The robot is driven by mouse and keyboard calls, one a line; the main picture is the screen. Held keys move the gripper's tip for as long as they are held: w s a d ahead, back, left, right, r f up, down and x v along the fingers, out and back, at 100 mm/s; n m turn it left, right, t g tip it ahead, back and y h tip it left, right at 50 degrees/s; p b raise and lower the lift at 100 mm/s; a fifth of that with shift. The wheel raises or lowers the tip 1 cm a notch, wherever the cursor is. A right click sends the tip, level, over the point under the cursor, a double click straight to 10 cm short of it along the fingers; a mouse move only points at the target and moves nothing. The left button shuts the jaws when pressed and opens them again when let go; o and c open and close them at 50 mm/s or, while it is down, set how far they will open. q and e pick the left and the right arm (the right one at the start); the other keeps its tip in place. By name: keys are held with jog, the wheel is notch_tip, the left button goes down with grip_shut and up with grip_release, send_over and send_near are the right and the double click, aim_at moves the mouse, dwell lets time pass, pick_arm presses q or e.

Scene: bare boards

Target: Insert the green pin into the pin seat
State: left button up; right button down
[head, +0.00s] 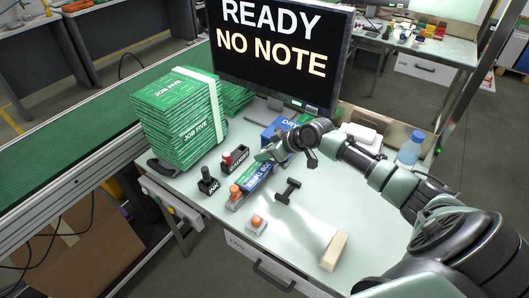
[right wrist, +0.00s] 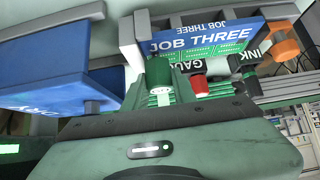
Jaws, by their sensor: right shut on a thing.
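My right gripper (head: 268,156) reaches in from the right over the middle of the table, just behind the JOB THREE block. In the right wrist view a short dark green cylinder, which looks like the green pin (right wrist: 158,71), stands at the front of my gripper housing. The pin cannot be made out in the head view. I cannot pick out the pin seat for certain in either view. My left gripper is not in view.
Near the gripper stand a blue JOB THREE block (head: 256,178), a blue DRY box (head: 281,128), a red-knobbed block (head: 235,160) and a black-knobbed INK block (head: 208,184). A black stand (head: 288,190) and wooden block (head: 334,250) lie nearer. The front right tabletop is mostly clear.

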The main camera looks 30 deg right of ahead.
jog(key=shift+f+b, duration=0.35)
jog(key=shift+f, duration=0.2)
jog(key=c, duration=1.1)
grip_release()
jog(key=shift+s+a+r, duration=0.1)
jog(key=shift+s, duration=0.05)
jog(key=shift+o, duration=0.2)
jog(key=shift+s+d+r, duration=0.25)
jog(key=shift+s+d, duration=0.05)
jog(key=shift+d, duration=0.05)
jog(key=v, duration=0.6)
jog(key=shift+s+a+r+b, duration=0.15)
jog(key=shift+a+r+b, duration=0.05)
jog(key=shift+r+b, duration=0.3)
jog(key=shift+r, duration=0.15)
